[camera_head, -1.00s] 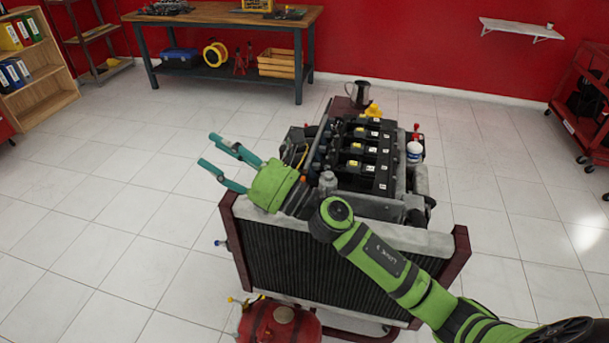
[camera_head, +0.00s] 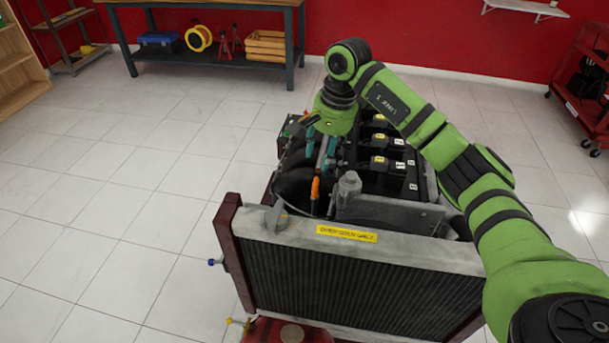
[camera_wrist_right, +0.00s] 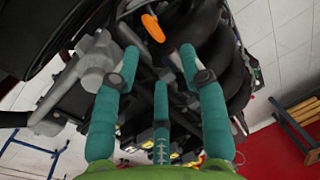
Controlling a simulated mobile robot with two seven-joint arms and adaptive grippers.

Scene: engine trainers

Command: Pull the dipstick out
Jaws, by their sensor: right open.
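The dipstick's orange handle (camera_head: 315,188) stands up from the engine (camera_head: 350,206) behind the radiator's top left part. In the right wrist view the orange handle (camera_wrist_right: 153,27) lies beyond the fingertips, a little above the gap between them. My right gripper (camera_head: 320,152) points down over the left side of the engine, with its teal fingers just behind the handle in the head view. In the right wrist view the gripper (camera_wrist_right: 159,52) is open, with nothing between its fingers. The lower part of the dipstick is hidden among dark engine parts. My left gripper is out of view.
The radiator (camera_head: 350,290) with a yellow label forms the near side of the engine stand. Dark hoses and pipes (camera_wrist_right: 222,55) crowd the fingers. A workbench (camera_head: 210,70) stands at the back wall, a red cart (camera_head: 585,100) at the right. The floor left of the engine is clear.

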